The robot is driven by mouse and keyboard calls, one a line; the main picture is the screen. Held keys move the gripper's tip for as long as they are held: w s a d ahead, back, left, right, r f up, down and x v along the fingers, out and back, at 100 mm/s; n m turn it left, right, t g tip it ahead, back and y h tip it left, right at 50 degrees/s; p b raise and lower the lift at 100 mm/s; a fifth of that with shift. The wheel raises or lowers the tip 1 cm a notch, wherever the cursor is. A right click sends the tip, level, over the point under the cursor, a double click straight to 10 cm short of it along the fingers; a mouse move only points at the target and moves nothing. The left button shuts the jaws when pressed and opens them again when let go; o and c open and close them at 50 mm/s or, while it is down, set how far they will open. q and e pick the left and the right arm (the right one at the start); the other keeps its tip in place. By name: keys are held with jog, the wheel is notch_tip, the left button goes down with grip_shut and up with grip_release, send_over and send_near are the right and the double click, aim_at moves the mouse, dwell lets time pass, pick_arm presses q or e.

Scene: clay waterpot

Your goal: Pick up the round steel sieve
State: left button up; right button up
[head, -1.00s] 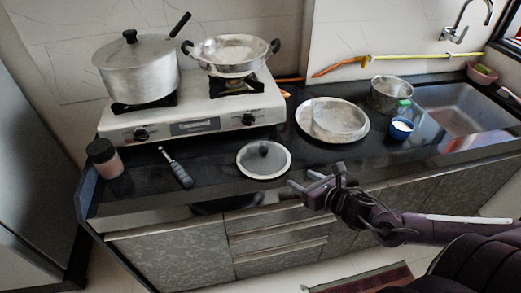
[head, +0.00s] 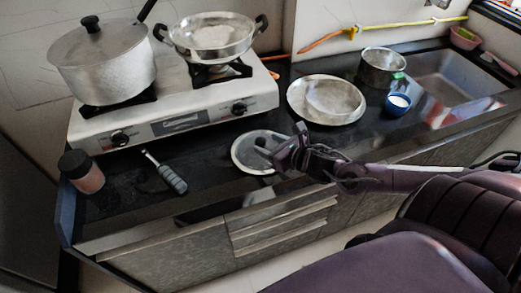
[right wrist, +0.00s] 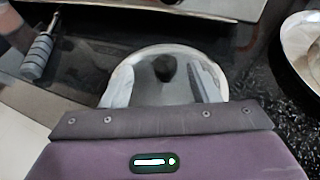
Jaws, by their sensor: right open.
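A shallow round grey steel piece that looks like the sieve (head: 334,97) lies in a wide steel plate (head: 297,97) on the counter; I cannot make out its mesh. My right gripper (head: 279,142) is open and empty, to the lower left of that plate, over a round lid (head: 243,158) with a dark knob. In the right wrist view the two fingers (right wrist: 162,80) stand apart on either side of the lid's knob (right wrist: 164,68); I cannot tell whether they touch the lid. My left gripper is not in view.
A stove (head: 180,124) holds a lidded pot (head: 105,70) and a two-handled steel pan (head: 212,38). A steel bowl (head: 382,68), a blue cup (head: 397,104) and the sink (head: 455,85) are right.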

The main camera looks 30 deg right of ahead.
aim_at(261, 140)
jog(key=x, duration=0.4)
jog(key=shift+s+d+f, duration=0.1)
jog(key=shift+d+f, duration=0.1)
jog(key=shift+d, duration=0.2)
jog(key=shift+x, duration=0.8)
jog(key=shift+s, duration=0.1)
jog(key=c, duration=1.1)
grip_shut()
jog(key=shift+r, duration=0.1)
